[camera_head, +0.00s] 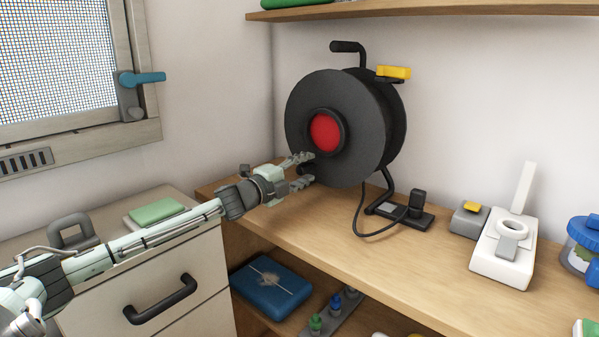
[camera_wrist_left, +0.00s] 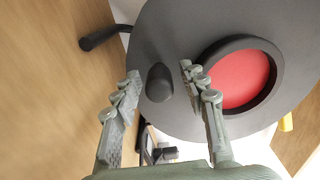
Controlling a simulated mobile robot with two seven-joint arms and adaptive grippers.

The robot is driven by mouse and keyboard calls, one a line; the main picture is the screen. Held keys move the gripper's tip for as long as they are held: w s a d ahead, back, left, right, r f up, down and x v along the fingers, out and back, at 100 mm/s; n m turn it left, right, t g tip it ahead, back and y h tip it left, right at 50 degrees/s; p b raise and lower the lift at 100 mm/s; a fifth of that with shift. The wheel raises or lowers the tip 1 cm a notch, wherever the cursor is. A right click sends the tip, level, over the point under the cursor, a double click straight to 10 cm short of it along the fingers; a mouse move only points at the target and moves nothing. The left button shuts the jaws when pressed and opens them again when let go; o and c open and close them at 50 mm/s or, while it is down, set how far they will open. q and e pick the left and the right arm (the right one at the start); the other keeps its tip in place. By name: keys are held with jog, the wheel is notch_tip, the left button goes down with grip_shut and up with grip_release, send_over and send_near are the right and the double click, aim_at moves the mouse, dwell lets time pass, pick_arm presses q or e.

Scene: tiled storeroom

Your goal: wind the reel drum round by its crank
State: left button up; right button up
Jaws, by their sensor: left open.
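The reel drum (camera_head: 361,150) is a large dark grey disc with a red centre (camera_head: 325,133) in a black ring. It stands upright in a black frame on the wooden worktop; the drum also fills much of the left wrist view (camera_wrist_left: 185,30). The crank knob (camera_wrist_left: 159,83) is a dark rounded grip on the drum's face, beside the red hub. My left gripper (camera_head: 301,171) is at the drum's lower left. Its fingers are open, one on each side of the knob, with gaps showing. In the head view the fingers largely hide the knob. My right gripper is not in view.
A socket block with a black plug (camera_head: 416,205) and cable lies right of the reel. A white device (camera_head: 504,250) stands further right. A shelf (camera_head: 430,10) runs overhead. A drawer unit (camera_head: 190,280) is below my left arm. The worktop's front middle is clear.

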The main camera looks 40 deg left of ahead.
pick_arm(q)
jog(key=shift+s+f, duration=0.1)
jog(key=shift+s, duration=0.45)
jog(key=s, duration=0.9)
jog(key=shift+a, duration=0.4)
jog(key=shift+s+a, duration=0.1)
jog(key=shift+s, duration=0.85)
